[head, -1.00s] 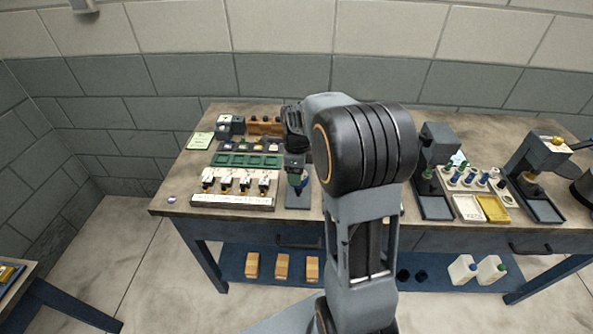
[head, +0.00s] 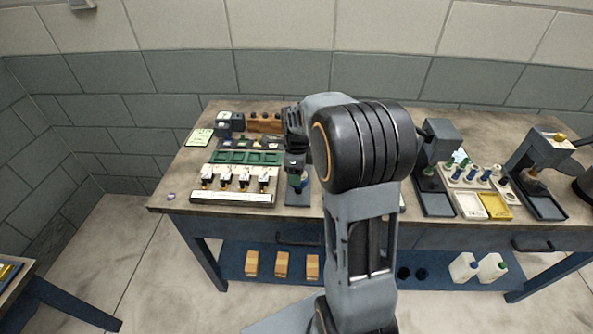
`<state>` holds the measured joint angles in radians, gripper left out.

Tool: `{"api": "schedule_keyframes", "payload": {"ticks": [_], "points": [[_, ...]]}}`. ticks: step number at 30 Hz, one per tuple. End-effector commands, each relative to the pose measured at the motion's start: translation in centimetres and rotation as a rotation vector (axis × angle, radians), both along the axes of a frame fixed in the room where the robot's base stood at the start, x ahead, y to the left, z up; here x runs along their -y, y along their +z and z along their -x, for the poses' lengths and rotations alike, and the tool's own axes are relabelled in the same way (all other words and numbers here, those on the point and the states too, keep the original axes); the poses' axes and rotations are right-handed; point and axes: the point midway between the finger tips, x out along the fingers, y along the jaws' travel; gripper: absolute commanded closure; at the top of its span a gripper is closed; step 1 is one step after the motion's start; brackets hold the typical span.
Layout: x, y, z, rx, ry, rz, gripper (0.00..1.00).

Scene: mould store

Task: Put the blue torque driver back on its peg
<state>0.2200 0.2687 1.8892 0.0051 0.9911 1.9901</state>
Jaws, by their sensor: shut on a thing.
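My gripper (head: 297,166) points down over the middle of the bench, left of my arm's large dark joint. It is shut on the blue torque driver (head: 294,181), of which only a small blue part shows below the jaws. A green patch shows beside it; I cannot tell what it belongs to. A blue-grey base plate (head: 297,199) lies below; I cannot tell whether the driver touches it. I cannot make out the driver's peg; a wooden rack with dark round tops (head: 264,122) stands at the back, partly hidden by my arm.
Right of my arm stand a grey press (head: 435,143), a white rack with blue and green pieces (head: 470,175), and white and yellow trays (head: 494,207).

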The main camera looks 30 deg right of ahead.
Motion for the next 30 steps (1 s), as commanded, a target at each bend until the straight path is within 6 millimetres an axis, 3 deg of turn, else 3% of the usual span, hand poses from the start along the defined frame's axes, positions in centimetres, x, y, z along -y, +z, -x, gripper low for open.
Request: {"api": "schedule_keyframes", "payload": {"ticks": [11, 12, 20, 25, 28, 30], "points": [[0.01, -0.14, -0.01, 0.001, 0.000, 0.001, 0.68], [0.01, -0.13, -0.01, 0.001, 0.000, 0.001, 0.36], [0.01, -0.14, -0.01, 0.001, 0.000, 0.001, 0.11], [0.01, -0.15, -0.01, 0.000, 0.000, 0.000, 0.10], [-0.01, -0.18, 0.01, 0.000, 0.000, 0.000, 0.00], [0.00, -0.18, 0.00, 0.000, 0.000, 0.000, 0.00]]}}
